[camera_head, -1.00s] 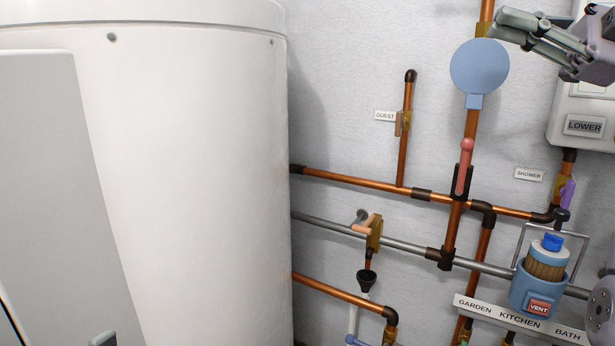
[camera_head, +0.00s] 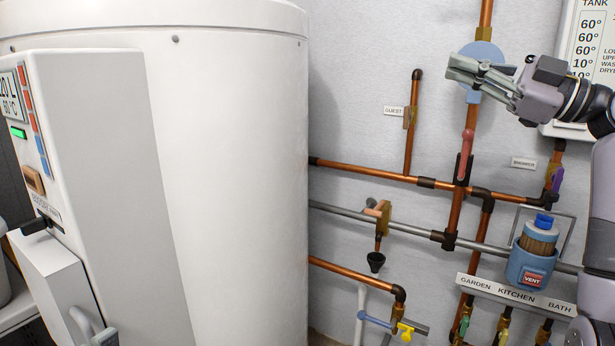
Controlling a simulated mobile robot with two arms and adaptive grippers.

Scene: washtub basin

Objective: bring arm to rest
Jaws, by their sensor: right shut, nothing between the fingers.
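My right gripper (camera_head: 456,72) is at the upper right, its grey fingers pointing left and closed together with nothing between them. It overlaps the round blue disc (camera_head: 487,50) on the vertical copper pipe in the picture; I cannot tell whether it touches the disc. My right arm (camera_head: 590,110) comes in from the right edge and bends down along it.
A large white tank (camera_head: 240,180) fills the left, with a control box (camera_head: 100,170) in front. Copper pipes (camera_head: 370,175) run along the wall. A red lever (camera_head: 467,145), a blue filter housing (camera_head: 528,268) and a yellow valve (camera_head: 405,331) are below my gripper.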

